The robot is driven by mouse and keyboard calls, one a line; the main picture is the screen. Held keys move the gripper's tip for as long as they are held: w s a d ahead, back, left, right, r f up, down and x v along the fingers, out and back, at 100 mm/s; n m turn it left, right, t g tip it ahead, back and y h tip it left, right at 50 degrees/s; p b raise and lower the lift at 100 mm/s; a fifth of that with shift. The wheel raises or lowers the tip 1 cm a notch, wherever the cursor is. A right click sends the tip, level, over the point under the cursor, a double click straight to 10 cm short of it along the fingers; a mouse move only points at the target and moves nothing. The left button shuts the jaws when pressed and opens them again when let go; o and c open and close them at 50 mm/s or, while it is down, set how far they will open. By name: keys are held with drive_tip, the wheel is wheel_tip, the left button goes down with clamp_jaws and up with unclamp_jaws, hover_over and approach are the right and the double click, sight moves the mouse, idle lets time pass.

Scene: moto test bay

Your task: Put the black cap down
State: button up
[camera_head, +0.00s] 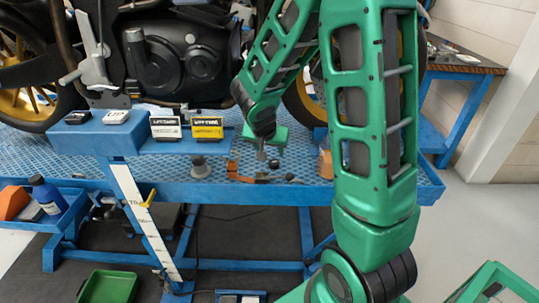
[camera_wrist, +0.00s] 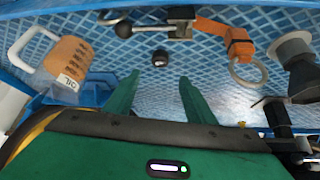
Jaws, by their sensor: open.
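The black cap (camera_wrist: 160,57) sits on the blue mesh bench top, just beyond my fingertips in the wrist view. It shows as a small dark spot in the head view (camera_head: 273,164). My gripper (camera_wrist: 155,84) is open, with its two green fingers apart and nothing between them. In the head view my gripper (camera_head: 262,152) points down over the bench, close to the cap. The cap is apart from both fingers.
An oil jug (camera_wrist: 68,60) and a grey funnel (camera_wrist: 293,50) stand on either side. A motorcycle (camera_head: 175,55) stands behind. A blue shelf (camera_head: 100,132) holds small boxes.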

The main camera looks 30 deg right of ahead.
drive_tip(key=shift+s+a+r, duration=0.15)
drive_tip(key=shift+s+r, duration=0.05)
drive_tip(key=shift+r, duration=0.2)
drive_tip(key=s+d+r+g+y, duration=0.1)
drive_tip(key=s+d+r+g, duration=0.15)
drive_tip(key=s, duration=0.55)
drive_tip(key=s+d+r+g, duration=0.1)
drive_tip(key=s+r, duration=0.3)
drive_tip(key=s, duration=0.4)
drive_tip(key=s+a+r+n+y, duration=0.1)
drive_tip(key=s+y, duration=0.1)
drive_tip(key=s, duration=0.5)
drive_tip(key=s+a+r+n+g+y, duration=0.1)
drive_tip(key=s+a+r, duration=0.1)
drive_tip(key=s, duration=0.6)
drive_tip(key=shift+a+r+n+y, duration=0.25)
drive_tip(key=shift+r+n+y, duration=0.05)
drive_tip(key=shift+y, duration=0.1)
drive_tip(key=shift+w+f, duration=0.25)
drive_tip(key=shift+w, duration=0.3)
